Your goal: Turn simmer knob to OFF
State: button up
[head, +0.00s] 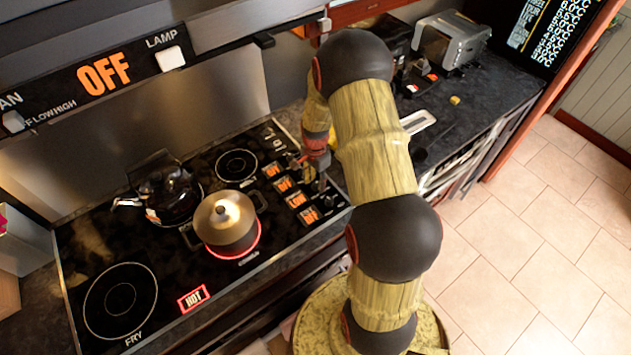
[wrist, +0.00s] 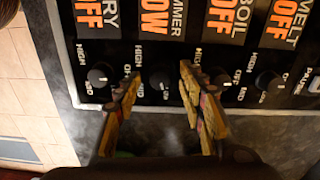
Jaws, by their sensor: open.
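The simmer knob (wrist: 161,84) is a small dark knob below a display whose orange letters read "OW", its first part cut off. My gripper (wrist: 160,77) is open, with one yellow-brown finger on each side of the simmer knob in the wrist view. I cannot tell whether either finger touches it. In the head view, my gripper (head: 318,172) is over the control panel (head: 342,200) at the cooktop's right end, and my arm hides part of this area. A pot (head: 226,222) stands on a burner with a glowing red ring.
The fry knob (wrist: 101,76) is left of the fingers. The boil knob (wrist: 221,86) is close to the right finger, with the melt knob (wrist: 269,83) beyond. A kettle (head: 166,190) stands behind the pot. A toaster (head: 452,40) stands on the far counter.

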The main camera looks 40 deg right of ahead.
jog(key=c, duration=0.3)
jog(key=c, duration=0.7)
grip_shut()
